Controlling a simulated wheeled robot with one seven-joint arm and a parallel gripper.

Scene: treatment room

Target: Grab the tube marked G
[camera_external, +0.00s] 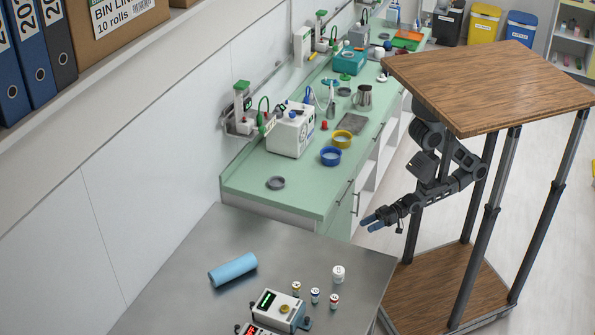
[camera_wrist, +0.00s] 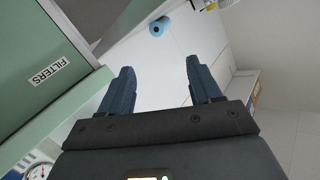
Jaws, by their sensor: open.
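Three small tubes with coloured bands stand upright on the grey steel table (camera_external: 190,262): a left one (camera_external: 296,288), a middle one (camera_external: 315,296) and a right one (camera_external: 334,301). Their letters are too small to read, so I cannot tell which is marked G. My gripper (camera_external: 371,222) is open and empty, beyond the table's far right corner and apart from the tubes. In the wrist view its two blue fingers (camera_wrist: 160,82) are spread with nothing between them. I cannot make out the tubes in that view.
A white lidded jar (camera_external: 338,273) stands behind the tubes; a device with a display (camera_external: 277,310) is beside them. A blue roll (camera_external: 232,269) lies to their left and shows in the wrist view (camera_wrist: 159,27). The green counter (camera_external: 245,184) is close to my gripper.

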